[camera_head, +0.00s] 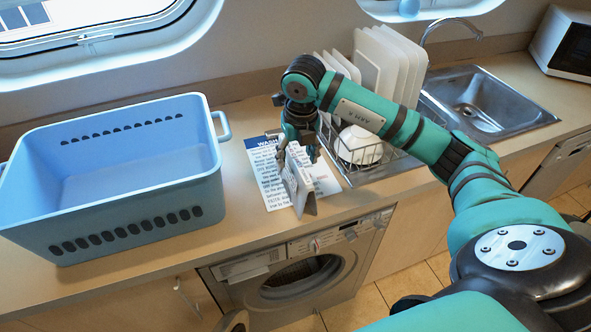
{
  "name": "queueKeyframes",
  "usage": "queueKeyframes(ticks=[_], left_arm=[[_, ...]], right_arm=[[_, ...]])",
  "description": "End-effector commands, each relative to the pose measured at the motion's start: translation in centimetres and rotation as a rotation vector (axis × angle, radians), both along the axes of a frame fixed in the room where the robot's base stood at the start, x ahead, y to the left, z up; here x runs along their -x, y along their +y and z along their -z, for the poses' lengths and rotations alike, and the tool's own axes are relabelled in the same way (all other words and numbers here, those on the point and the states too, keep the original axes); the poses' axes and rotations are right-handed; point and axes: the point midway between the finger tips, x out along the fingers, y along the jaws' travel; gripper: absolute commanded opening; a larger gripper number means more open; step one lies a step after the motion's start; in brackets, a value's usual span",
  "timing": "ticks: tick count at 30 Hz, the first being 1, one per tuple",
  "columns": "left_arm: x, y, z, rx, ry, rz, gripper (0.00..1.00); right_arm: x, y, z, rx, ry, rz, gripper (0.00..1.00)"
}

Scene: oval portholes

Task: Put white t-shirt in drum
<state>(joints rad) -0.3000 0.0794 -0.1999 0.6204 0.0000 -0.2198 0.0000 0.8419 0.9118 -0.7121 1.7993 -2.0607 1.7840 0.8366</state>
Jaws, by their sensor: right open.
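I cannot make out a white t-shirt in the head view. The washing machine (352,243) is built in under the counter, and its round drum opening (300,272) faces the room; the inside is dark and I cannot tell what is in it. My right gripper (298,158) points down over the counter, open, its fingers at the top of a small grey-white upright object (299,184) that leans slightly. Whether the fingers touch it is unclear. My left gripper is not in view.
A blue laundry basket (120,210) stands at left; its visible inside looks empty. A printed washing sheet (270,188) lies under the gripper. A dish rack (338,152) with white plates and a bowl, a sink (490,105) and a microwave (565,45) stand to the right.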

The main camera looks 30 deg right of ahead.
Motion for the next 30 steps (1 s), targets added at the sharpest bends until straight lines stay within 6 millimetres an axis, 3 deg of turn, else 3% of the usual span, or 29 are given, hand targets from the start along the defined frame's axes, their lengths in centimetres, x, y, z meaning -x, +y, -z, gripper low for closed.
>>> queueKeyframes(ticks=[3, 9, 30], left_arm=[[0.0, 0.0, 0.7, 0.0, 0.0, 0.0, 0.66], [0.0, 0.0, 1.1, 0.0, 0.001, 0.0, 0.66], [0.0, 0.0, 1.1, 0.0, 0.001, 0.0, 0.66]], right_arm=[[0.2, 0.1, -2.4, -0.001, -0.005, 0.0, 0.59], [0.6, 0.2, -4.8, -0.001, -0.002, 0.0, 0.59], [0.8, 0.2, -5.3, 0.0, 0.001, 0.0, 0.59]])
